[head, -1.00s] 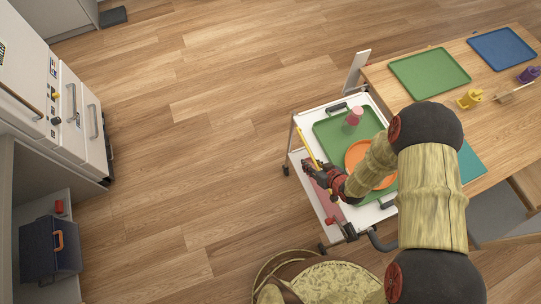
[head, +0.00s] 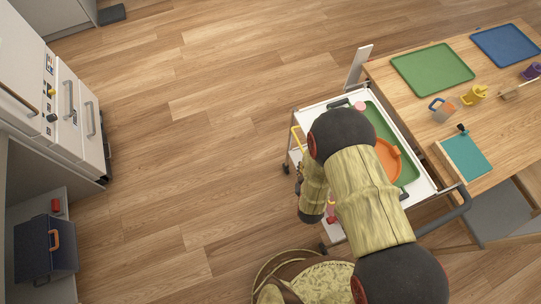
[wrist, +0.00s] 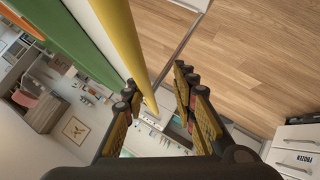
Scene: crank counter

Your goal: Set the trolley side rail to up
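The trolley (head: 425,188) stands at the right of the head view, against the wooden table. Its yellow side rail (head: 297,138) runs along the trolley's left side; only its far end shows, and my arm hides the rest. In the wrist view the yellow bar (wrist: 127,48) runs down from the top edge to the space between my fingers, nearer the left finger. My gripper (wrist: 155,88) is open, with clear gaps beside the bar, and I see no grip on it. In the head view my gripper is mostly hidden behind my arm.
The trolley top holds a green tray (head: 382,120), an orange plate (head: 388,160) and a pink cup (head: 360,107). The table (head: 490,125) carries trays and cups. The floor left of the trolley is clear. A white appliance (head: 75,110) stands at far left.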

